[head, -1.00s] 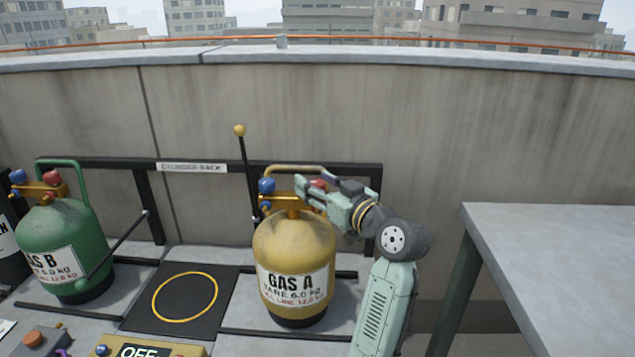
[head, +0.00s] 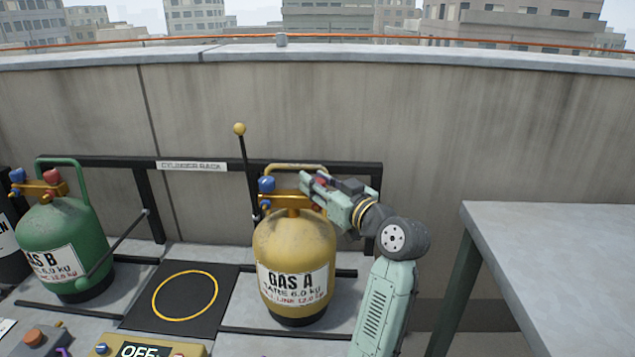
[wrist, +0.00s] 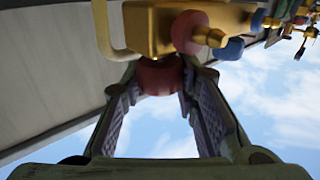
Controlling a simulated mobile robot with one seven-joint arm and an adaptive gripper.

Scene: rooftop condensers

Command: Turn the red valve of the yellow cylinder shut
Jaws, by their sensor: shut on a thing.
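The yellow cylinder (head: 294,247), labelled GAS A, stands upright in the rack. Its brass valve block (head: 285,201) carries a blue knob (head: 266,184) on the left. The red valve (wrist: 160,76) is between my fingers in the wrist view, and a bit of red shows in the head view (head: 321,181). My gripper (head: 312,188) reaches in from the right at the valve block and is shut on the red valve. The fingers hide most of the valve in the head view. A second, pinkish-red knob (wrist: 190,32) and a blue knob (wrist: 230,48) are nearby in the wrist view.
A green cylinder (head: 62,240) labelled GAS B stands at the left. A black lever with a yellow ball (head: 239,129) rises left of the yellow cylinder. A black pad with a yellow ring (head: 131,312) lies between the cylinders. A grey table (head: 560,260) is at the right.

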